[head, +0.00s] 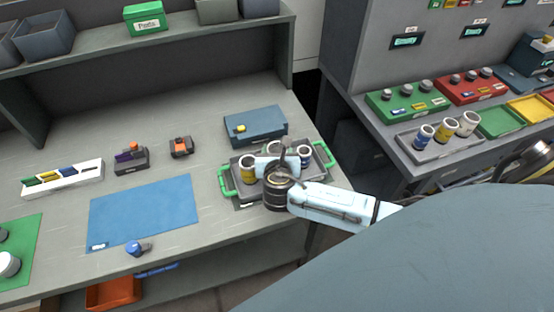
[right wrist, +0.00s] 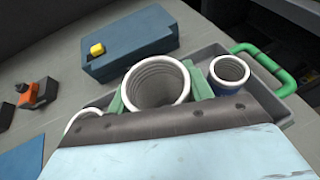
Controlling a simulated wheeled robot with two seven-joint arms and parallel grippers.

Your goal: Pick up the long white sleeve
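A white sleeve (right wrist: 155,88) stands upright, open end up, in the middle of the grey tray with green handles (head: 236,196). In the right wrist view its ribbed inside shows, and a green finger pad is close against it on each side. My right gripper (head: 275,163) is over the tray with its fingers around this sleeve; whether they press on it cannot be told. In the head view the gripper mostly hides the sleeve. A yellow sleeve (head: 247,170) stands to its left and a blue-and-white sleeve (head: 304,157) to its right. My left gripper is not in view.
A blue-grey box (head: 262,124) with a yellow piece stands just behind the tray. A blue mat (head: 145,212) and a blue knob-like part (head: 138,248) are to the left. On the right bench, another tray (head: 425,155) holds blue, yellow and white sleeves.

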